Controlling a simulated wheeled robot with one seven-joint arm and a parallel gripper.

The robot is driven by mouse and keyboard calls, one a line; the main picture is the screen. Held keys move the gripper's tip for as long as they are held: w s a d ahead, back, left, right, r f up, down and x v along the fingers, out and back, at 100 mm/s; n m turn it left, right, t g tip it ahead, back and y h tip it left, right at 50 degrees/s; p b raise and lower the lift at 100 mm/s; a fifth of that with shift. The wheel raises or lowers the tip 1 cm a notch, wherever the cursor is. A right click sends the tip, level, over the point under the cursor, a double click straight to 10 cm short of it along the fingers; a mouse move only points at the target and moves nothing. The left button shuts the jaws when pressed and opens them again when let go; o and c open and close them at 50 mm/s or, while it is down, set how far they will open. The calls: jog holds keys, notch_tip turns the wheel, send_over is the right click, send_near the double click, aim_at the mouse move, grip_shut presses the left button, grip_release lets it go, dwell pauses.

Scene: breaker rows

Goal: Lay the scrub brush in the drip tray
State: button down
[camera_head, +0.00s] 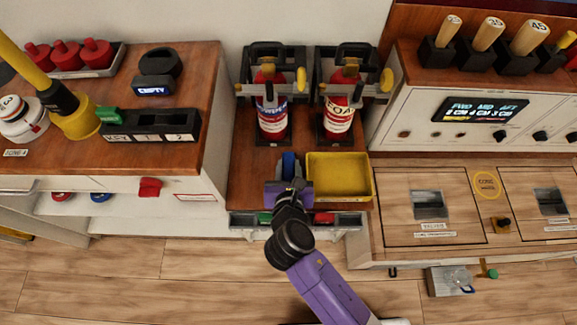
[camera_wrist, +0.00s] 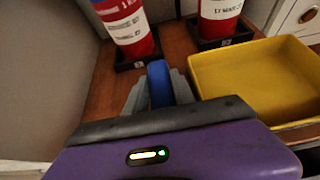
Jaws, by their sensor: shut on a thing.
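The scrub brush (camera_head: 289,163) shows only as a blue piece at the tip of my gripper (camera_head: 289,172). In the wrist view the blue piece (camera_wrist: 160,84) stands between the two grey fingers of my gripper (camera_wrist: 161,92), which is shut on it. The rest of the brush is hidden, and no bristles show. The yellow drip tray (camera_head: 338,197) lies just right of my gripper on the wooden counter. Its empty floor also shows in the wrist view (camera_wrist: 262,80). The brush is left of the tray, outside its rim; its height above the counter is unclear.
Two red extinguishers (camera_head: 271,115) (camera_head: 337,118) stand in black holders behind the tray. A rail with green and red pieces (camera_head: 345,219) runs along the counter's front edge.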

jog(key=c, duration=1.1)
grip_release()
jog(key=shift+o, duration=0.2)
jog(key=shift+r, duration=0.1)
jog(key=shift+s+r, duration=0.15)
jog(key=shift+s, duration=0.1)
jog(key=p+v, duration=0.2)
jog(key=v, duration=0.9)
jog(key=shift+s, duration=0.25)
